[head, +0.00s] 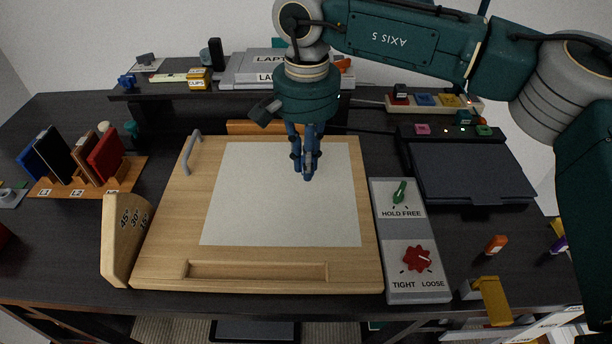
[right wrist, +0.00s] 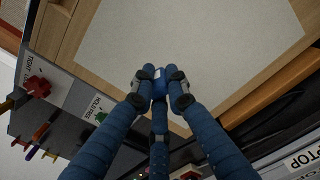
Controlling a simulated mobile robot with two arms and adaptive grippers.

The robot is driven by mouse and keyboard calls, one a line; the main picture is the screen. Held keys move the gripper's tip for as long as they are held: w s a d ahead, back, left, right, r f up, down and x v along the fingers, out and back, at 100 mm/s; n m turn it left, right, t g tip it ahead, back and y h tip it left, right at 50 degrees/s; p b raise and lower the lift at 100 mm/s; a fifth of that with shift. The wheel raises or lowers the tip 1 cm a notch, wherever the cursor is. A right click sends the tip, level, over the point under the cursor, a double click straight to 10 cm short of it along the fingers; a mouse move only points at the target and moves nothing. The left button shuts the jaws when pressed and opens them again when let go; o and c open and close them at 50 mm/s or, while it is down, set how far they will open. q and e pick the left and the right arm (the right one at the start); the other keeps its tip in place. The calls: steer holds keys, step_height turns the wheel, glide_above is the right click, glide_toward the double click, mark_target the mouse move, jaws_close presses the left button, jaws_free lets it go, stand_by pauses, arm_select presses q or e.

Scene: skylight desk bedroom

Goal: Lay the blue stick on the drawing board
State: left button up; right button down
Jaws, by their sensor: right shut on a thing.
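The drawing board (head: 160,245) is a light wooden panel on the dark desk, with a white sheet (head: 270,215) on it. My right gripper (head: 307,170) is over the upper right part of the sheet, pointing down. In the right wrist view its blue fingers (right wrist: 158,88) are closed around the small blue stick (right wrist: 159,83), which has a pale patch. The fingers hide most of the stick, and in the head view it blends with them. I cannot tell whether it touches the sheet. My left gripper is not in view.
A grey panel with a green knob (head: 399,192) and red knob (head: 417,259) adjoins the board's right side. An orange stick (head: 496,244) stands farther right. A grey handle (head: 190,150) and an angled wooden block (head: 120,240) are at the left. Most of the sheet is clear.

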steer(key=shift+s+f, duration=0.2)
steer(key=shift+f, duration=0.75)
step_height(320, 180, down, 2)
steer(key=shift+f+p, duration=0.25)
steer(key=shift+p, duration=0.25)
steer(key=shift+w+f, duration=0.15)
steer(key=shift+f, duration=0.2)
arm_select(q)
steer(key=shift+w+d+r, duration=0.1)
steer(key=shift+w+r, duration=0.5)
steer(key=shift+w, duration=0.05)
arm_select(e)
steer(key=shift+f, duration=0.2)
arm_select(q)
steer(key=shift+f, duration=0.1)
arm_select(e)
steer(key=c, duration=1.7)
jaws_free()
steer(key=shift+r, duration=0.15)
